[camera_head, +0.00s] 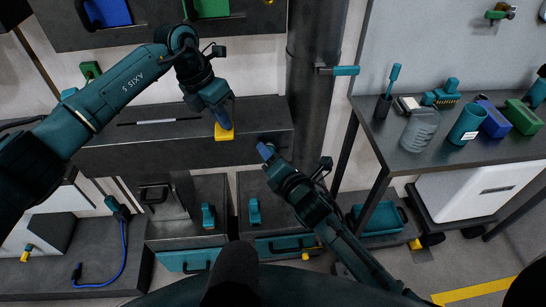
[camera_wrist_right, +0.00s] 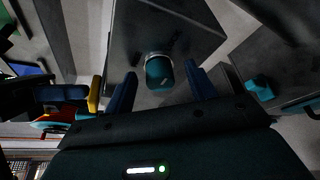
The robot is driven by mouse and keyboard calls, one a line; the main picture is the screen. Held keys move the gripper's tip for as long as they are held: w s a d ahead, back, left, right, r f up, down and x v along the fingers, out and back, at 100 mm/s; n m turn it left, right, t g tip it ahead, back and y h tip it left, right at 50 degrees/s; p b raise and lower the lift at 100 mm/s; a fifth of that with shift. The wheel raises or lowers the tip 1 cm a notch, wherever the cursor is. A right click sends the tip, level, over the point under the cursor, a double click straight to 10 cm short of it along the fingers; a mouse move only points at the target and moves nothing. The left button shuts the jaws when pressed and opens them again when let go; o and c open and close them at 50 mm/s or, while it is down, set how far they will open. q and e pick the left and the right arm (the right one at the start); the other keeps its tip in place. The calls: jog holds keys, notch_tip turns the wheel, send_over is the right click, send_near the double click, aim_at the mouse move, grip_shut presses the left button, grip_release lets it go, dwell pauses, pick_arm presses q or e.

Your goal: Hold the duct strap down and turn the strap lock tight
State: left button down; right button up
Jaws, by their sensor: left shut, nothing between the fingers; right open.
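My left gripper (camera_head: 221,117) is shut, with its blue fingertips down at a yellow tab (camera_head: 224,132) on the front edge of the long dark duct (camera_head: 180,145). The tab seems to be the duct strap's; the rest of the strap cannot be made out. My right gripper (camera_head: 266,152) is open near the duct's right end. In the right wrist view, a teal round knob (camera_wrist_right: 159,72), apparently the strap lock, stands on a dark box face between the open fingers, which do not touch it. The right gripper seems to hide this knob in the head view. The yellow tab (camera_wrist_right: 94,95) shows left of it.
A dark vertical pipe (camera_head: 313,80) with a teal handle (camera_head: 345,70) rises behind the right gripper. A table (camera_head: 400,160) with a jar, mug and boxes stands at right. A blue cable (camera_head: 120,265) lies at lower left.

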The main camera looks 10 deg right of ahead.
pick_arm(q)
jog(key=shift+s+f, duration=0.1)
jog(key=shift+f, duration=0.15)
pick_arm(e)
jog(key=shift+s, duration=0.1)
jog(key=v, duration=1.2)
pick_arm(q)
jog(key=shift+r, duration=0.1)
pick_arm(e)
jog(key=shift+d, duration=0.1)
dwell(0.4)
pick_arm(q)
jog(key=shift+r+p, duration=0.45)
jog(key=shift+r, duration=0.1)
notch_tip(320, 180, up, 6)
jog(key=p, duration=0.3)
pick_arm(e)
notch_tip(320, 180, up, 4)
